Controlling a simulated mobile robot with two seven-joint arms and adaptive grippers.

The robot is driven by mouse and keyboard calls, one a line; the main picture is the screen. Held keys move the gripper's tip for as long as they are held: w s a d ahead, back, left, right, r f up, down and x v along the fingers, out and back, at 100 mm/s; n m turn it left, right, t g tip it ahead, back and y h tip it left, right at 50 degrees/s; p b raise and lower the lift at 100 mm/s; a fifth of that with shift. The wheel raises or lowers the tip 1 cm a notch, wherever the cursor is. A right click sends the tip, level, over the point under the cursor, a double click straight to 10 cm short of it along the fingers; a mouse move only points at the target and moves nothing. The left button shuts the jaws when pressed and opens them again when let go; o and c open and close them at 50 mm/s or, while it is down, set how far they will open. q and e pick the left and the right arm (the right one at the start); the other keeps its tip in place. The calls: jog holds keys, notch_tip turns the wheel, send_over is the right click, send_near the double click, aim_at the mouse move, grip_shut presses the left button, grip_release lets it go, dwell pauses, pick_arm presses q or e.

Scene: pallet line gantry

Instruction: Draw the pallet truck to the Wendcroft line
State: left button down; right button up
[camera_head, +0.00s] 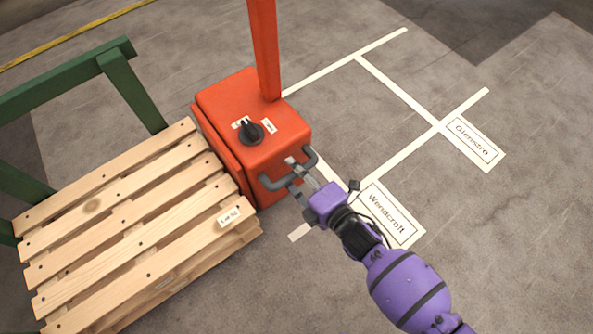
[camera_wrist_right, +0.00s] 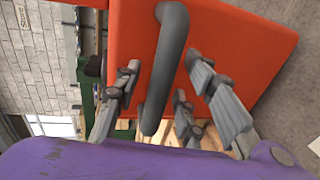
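The orange pallet truck (camera_head: 226,100) stands left of centre in the head view, with a dark knob (camera_head: 250,130) on its top and a grey bar handle (camera_head: 276,183) on its front. The handle also shows in the right wrist view (camera_wrist_right: 170,60). My right gripper (camera_head: 302,174) is at this handle. In the wrist view its fingers (camera_wrist_right: 165,95) are apart on both sides of the bar, with gaps visible. The floor plate reading Wendcroft (camera_head: 387,212) lies beside my right wrist, at a white floor line (camera_head: 405,153). My left gripper is out of view.
A wooden slatted pallet (camera_head: 130,205) with a small label is against the truck's left side. A green frame (camera_head: 132,90) stands behind the pallet. An orange post (camera_head: 265,45) rises from the truck. Another plate, Glenstro (camera_head: 473,140), lies farther right. The floor on the right is clear.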

grip_shut()
